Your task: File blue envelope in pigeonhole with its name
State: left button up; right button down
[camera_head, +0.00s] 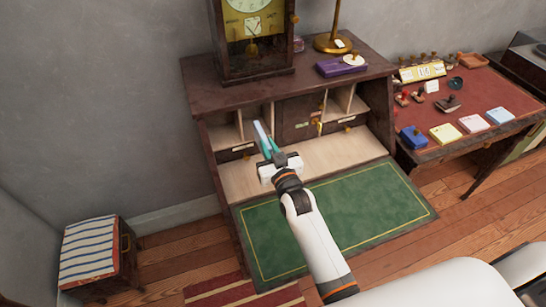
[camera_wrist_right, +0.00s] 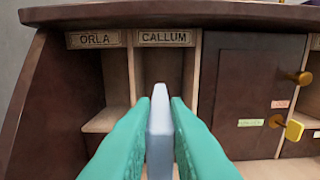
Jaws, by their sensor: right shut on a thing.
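The pale blue envelope (camera_wrist_right: 160,125) is on edge between the teal fingers of my right gripper (camera_wrist_right: 160,105), which is shut on it. In the head view the envelope (camera_head: 261,134) juts forward and up from my right gripper (camera_head: 268,148), toward the desk's compartments. In the wrist view its far end is in front of the pigeonhole labelled CALLUM (camera_wrist_right: 165,62); whether it is inside cannot be told. The pigeonhole labelled ORLA (camera_wrist_right: 98,72) is just to the left. No name shows on the envelope. My left gripper is not in view.
A dark cupboard door (camera_wrist_right: 245,85) with brass knobs is right of CALLUM. The desk's green writing surface (camera_head: 375,210) is clear apart from my arm over it. A clock (camera_head: 252,40) and a purple box (camera_head: 338,68) stand on top. A side table (camera_head: 480,95) holds stamps and pads.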

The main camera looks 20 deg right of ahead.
aim_at(261, 131)
jog(key=shift+w+a+b, duration=0.15)
jog(key=shift+w+b, duration=0.8)
jog(key=shift+w, duration=2.35)
jog(key=c, duration=1.3)
grip_release()
jog(key=shift+c, duration=0.2)
jog(key=s, duration=1.2)
jog(key=shift+s+r+b, duration=0.2)
jog(key=shift+s+b, duration=0.05)
jog(key=shift+b, duration=0.2)
